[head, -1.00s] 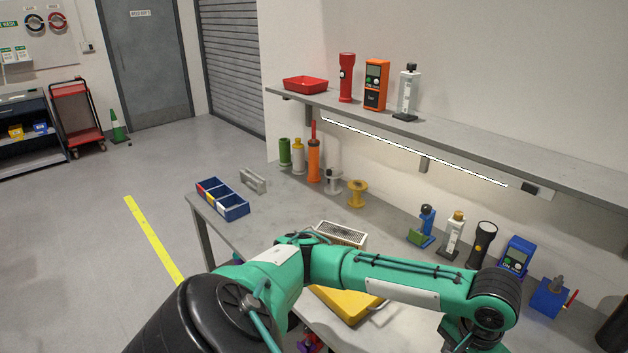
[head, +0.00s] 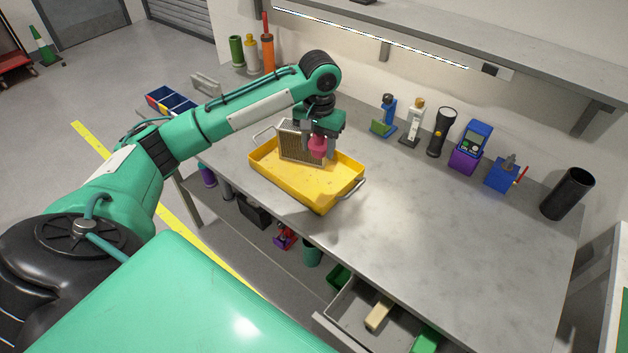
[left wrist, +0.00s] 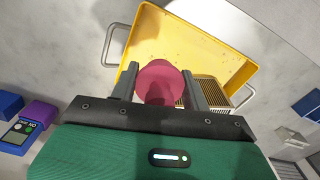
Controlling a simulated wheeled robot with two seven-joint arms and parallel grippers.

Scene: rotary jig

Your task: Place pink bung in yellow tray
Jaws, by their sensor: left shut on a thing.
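My left gripper (head: 319,146) is shut on the pink bung (head: 318,149). It holds the bung above the yellow tray (head: 315,203), near the tray's far right part. The left wrist view shows the bung (left wrist: 160,82) between the two fingers, with the tray (left wrist: 190,38) beyond it. The tray is shallow, with a wire handle at each end. A grated metal block (head: 297,144) stands tilted at the tray's far left side. The underside of the bung is hidden, and a small gap to the tray floor is hard to judge. My right gripper is not in view.
Along the back of the bench stand a torch (head: 441,132), a purple and blue meter (head: 470,148), a blue box (head: 502,173) and a black cylinder (head: 567,194). A blue bin (head: 168,101) is at the left. The bench right of the tray is clear. An open drawer (head: 350,313) juts out in front.

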